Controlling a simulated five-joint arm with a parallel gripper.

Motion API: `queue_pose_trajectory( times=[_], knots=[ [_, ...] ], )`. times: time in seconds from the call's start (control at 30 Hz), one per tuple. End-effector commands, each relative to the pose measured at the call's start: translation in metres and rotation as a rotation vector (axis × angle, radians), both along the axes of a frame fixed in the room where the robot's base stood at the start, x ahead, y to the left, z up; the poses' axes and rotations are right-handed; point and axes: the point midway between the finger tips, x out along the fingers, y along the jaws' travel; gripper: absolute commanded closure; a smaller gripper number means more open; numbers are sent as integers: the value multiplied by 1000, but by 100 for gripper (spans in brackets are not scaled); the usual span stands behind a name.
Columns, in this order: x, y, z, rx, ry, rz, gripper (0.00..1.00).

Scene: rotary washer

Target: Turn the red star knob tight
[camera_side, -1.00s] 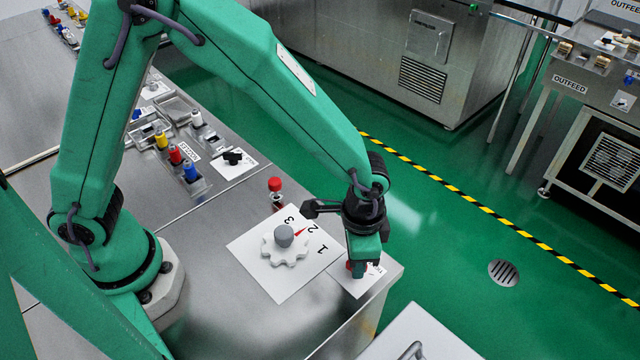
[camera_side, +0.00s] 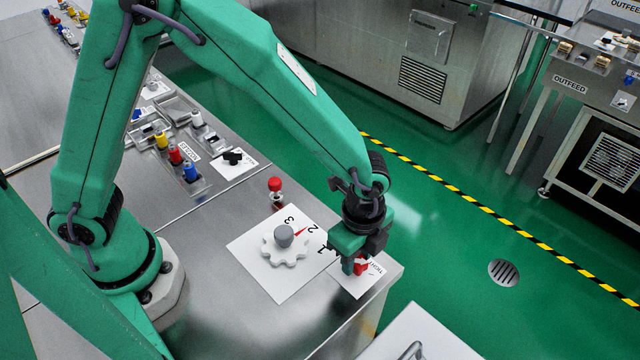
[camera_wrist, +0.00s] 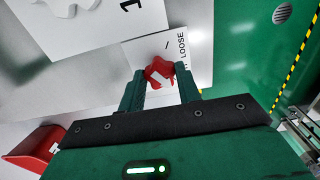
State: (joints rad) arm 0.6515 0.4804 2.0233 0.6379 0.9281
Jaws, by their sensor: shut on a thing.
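The red star knob (camera_side: 361,266) stands on a white card (camera_side: 352,287) near the bench's front right corner. It also shows in the wrist view (camera_wrist: 159,72), with a white mark on its top. My gripper (camera_side: 355,262) points down over it and is shut on it, one finger on each side (camera_wrist: 160,88). The fingers and wrist hide part of the knob in the side view. The card's lettering is partly covered; the word LOOSE can be read in the wrist view.
A white star dial (camera_side: 285,250) with a grey hub sits left of the knob on a numbered plate (camera_side: 262,278). A red-capped post (camera_side: 275,186) stands behind it. Several coloured plugs (camera_side: 176,155) are farther back. The bench edge and green floor lie close on the right.

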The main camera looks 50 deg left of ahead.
Motion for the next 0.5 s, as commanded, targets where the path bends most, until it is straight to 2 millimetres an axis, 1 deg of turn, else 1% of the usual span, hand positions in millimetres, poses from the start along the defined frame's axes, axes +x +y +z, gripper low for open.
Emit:
queue_pose_trajectory(
  times=[0.2,0.5],
  knots=[
    [0,0,1,0,-1,-86,89],
    [0,0,1,-1,-1,-114,89]
  ],
)
